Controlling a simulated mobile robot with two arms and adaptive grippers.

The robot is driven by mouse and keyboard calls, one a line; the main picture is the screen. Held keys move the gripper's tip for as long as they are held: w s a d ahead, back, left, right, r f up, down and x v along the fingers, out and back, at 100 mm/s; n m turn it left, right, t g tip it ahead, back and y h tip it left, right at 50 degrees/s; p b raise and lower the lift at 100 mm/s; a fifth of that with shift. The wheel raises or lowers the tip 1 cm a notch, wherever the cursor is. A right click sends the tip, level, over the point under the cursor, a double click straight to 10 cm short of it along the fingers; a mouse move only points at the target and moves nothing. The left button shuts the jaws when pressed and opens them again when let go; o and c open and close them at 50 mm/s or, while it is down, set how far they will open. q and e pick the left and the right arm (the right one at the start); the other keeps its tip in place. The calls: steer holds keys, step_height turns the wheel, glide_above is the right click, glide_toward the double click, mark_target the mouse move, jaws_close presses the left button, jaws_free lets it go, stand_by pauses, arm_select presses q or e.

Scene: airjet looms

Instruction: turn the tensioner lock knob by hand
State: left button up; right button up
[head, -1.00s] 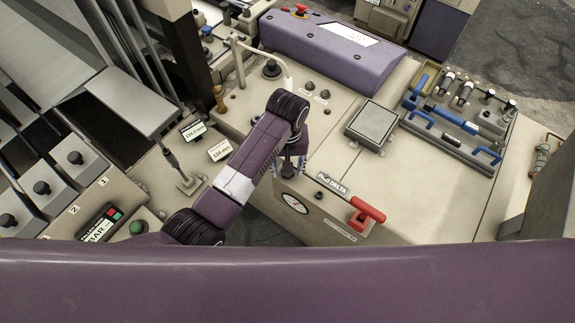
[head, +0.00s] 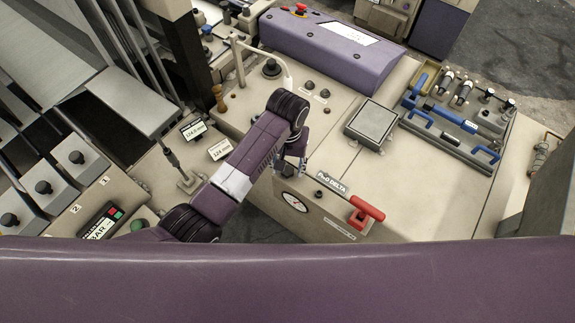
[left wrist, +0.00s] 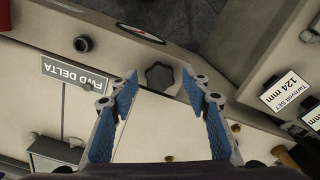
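The tensioner lock knob, a dark lobed knob (left wrist: 160,76), stands at the edge of the beige machine top in the left wrist view. It appears between the two fingertips of my left gripper (left wrist: 160,88). The blue-padded fingers are spread, one on each side in the picture, with no visible contact. In the head view my left gripper (head: 293,163) hangs over the front edge of the machine. A dark shape beside it there seems to be the knob (head: 287,170), partly hidden by the gripper. My right gripper is not in view.
A FWD DELTA plate (head: 331,184), a gauge (head: 294,201), a small black knob (head: 318,194) and a red handle (head: 368,211) are close by. A square grey box (head: 371,122) and a tool tray (head: 437,140) sit to the right. Bare top lies between.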

arm_select(q)
steer(key=shift+r, duration=0.1)
steer(key=shift+r, duration=2.9)
step_height(320, 180, up, 12)
